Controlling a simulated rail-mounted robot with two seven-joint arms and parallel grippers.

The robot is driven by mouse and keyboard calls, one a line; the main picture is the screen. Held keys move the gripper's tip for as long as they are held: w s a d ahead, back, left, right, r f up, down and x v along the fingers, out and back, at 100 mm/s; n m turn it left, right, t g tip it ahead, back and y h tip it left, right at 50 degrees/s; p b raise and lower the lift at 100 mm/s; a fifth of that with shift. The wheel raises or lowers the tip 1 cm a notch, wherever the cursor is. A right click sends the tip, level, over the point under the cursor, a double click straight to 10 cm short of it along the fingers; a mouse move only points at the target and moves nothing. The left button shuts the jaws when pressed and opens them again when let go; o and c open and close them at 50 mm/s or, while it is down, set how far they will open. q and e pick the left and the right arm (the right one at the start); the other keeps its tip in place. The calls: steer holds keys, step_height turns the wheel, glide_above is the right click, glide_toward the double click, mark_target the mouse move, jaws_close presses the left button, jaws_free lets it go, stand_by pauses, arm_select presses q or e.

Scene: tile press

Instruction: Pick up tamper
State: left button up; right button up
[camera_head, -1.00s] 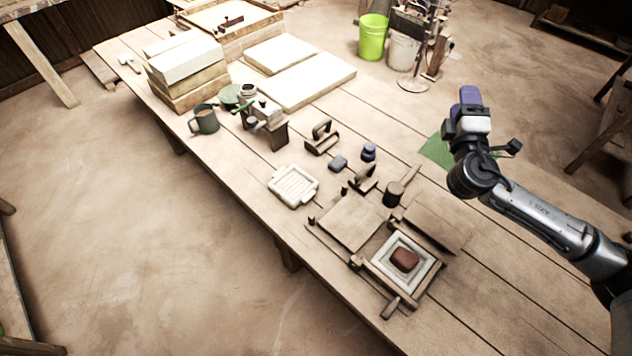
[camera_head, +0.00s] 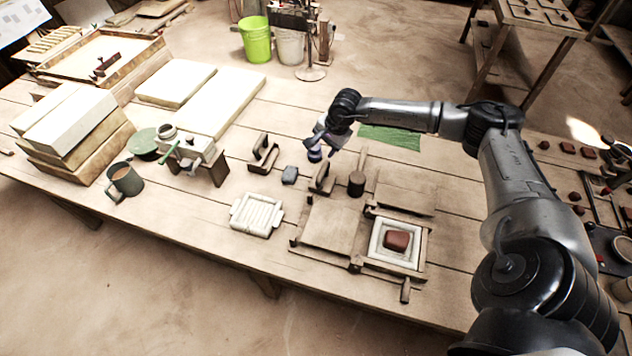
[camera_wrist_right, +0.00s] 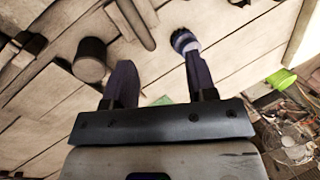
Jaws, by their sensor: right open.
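Several hand tools lie on the wooden table, and I cannot tell for sure which is the tamper. One is a wooden block with a raised handle (camera_head: 322,178). Beside it is a dark cylinder-headed tool (camera_head: 356,184), also at the upper left of the right wrist view (camera_wrist_right: 90,60). A small dark-blue, round-topped piece (camera_head: 314,154) stands just under my right gripper (camera_head: 325,140). In the right wrist view this piece (camera_wrist_right: 183,40) shows close to the right fingertip. The right gripper's fingers (camera_wrist_right: 158,65) are apart with nothing held. My left gripper is out of view.
A wooden press frame (camera_head: 423,270) with a red-brown clay block (camera_head: 397,240) is in front. A white ribbed mould (camera_head: 257,214), a grey block (camera_head: 289,175) and a second handled tool (camera_head: 264,152) lie to the left. A green mat (camera_head: 392,137) lies behind.

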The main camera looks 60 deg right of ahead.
mark_target(323, 169)
step_height(323, 169, down, 8)
steer(key=n+g+b, duration=0.1)
steer(key=n, duration=0.1)
steer(key=shift+s+a+n, duration=0.1)
steer(key=shift+s+n, duration=0.05)
steer(key=shift+n, duration=0.25)
steer(key=shift+x, duration=0.9)
steer(key=x, duration=0.1)
steer(key=b+x, duration=0.1)
steer(key=x, duration=0.1)
steer(key=shift+s+f, duration=0.15)
steer(key=shift+f, duration=0.5)
steer(key=c, duration=0.7)
jaws_close()
